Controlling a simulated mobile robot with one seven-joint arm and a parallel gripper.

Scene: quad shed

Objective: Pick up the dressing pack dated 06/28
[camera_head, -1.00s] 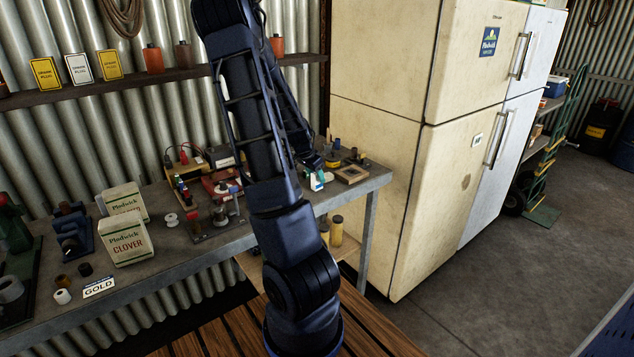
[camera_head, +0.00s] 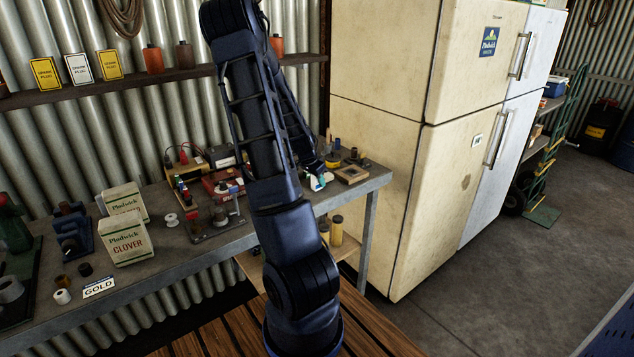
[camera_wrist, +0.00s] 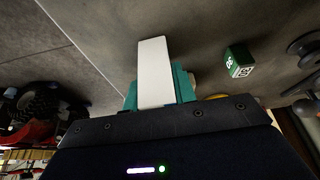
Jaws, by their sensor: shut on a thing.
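My gripper (camera_head: 319,182) is at the right end of the workbench, partly hidden behind my arm in the head view. In the wrist view its teal fingers (camera_wrist: 184,83) are shut on a white pack (camera_wrist: 153,72), a pale flat block that stands out between them. The white pack also shows small in the head view. No date can be read on it. A small green box with white markings (camera_wrist: 238,61) sits apart to the right in the wrist view. Its print is too small to read.
A tall cream fridge (camera_head: 400,170) stands close to the bench's right end. The floor at the right is open.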

